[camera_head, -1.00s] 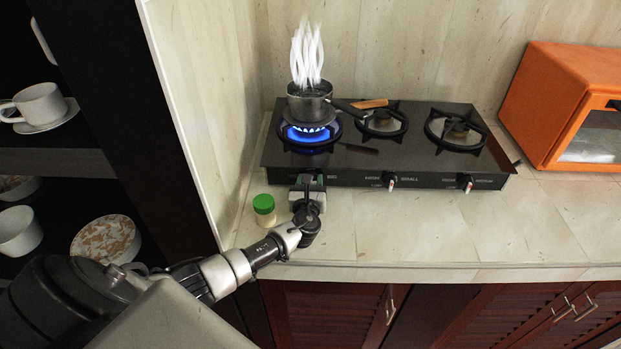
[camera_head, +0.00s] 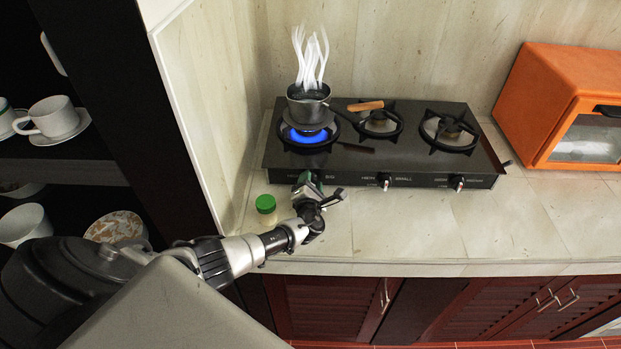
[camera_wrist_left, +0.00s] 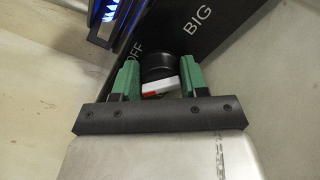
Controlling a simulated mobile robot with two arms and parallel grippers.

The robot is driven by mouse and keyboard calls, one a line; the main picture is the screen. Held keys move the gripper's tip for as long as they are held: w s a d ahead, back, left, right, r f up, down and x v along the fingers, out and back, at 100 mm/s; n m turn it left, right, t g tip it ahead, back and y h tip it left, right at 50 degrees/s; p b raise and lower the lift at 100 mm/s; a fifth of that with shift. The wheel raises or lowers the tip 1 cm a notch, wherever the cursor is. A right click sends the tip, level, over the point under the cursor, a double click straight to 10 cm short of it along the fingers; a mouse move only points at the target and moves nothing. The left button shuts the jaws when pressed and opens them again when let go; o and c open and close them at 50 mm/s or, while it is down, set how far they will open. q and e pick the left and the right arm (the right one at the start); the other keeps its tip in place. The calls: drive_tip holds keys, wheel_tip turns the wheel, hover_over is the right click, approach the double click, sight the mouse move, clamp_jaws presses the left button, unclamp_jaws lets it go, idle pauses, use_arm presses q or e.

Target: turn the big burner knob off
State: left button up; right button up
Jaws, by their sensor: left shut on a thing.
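The big burner knob (camera_wrist_left: 160,68) shows in the left wrist view as a black round knob with a white bar that has a red mark. The words OFF and BIG are printed on the dark panel beside it. My left gripper (camera_head: 309,182) is at the left end of the stove front, its green fingers (camera_wrist_left: 159,82) on both sides of the knob and shut on it. The gripper hides the knob in the head view. The big burner (camera_head: 309,137) glows blue under a steaming pot (camera_head: 308,106). My right gripper is not in view.
Two other knobs (camera_head: 384,181) (camera_head: 457,183) sit along the stove front. A green-lidded jar (camera_head: 266,204) stands close to my left gripper. An orange oven (camera_head: 553,96) is at the right. The counter front right of the gripper is clear.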

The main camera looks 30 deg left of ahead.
use_arm(q)
drive_tip(key=m+p, duration=0.2)
drive_tip(key=m, duration=0.3)
drive_tip(key=shift+y, duration=0.3)
drive_tip(key=shift+f+m+y+p, duration=0.1)
drive_tip(key=shift+m+y+p, duration=0.4)
drive_tip(key=shift+m, duration=1.7)
drive_tip(key=o, duration=0.9)
drive_tip(key=shift+w, duration=0.15)
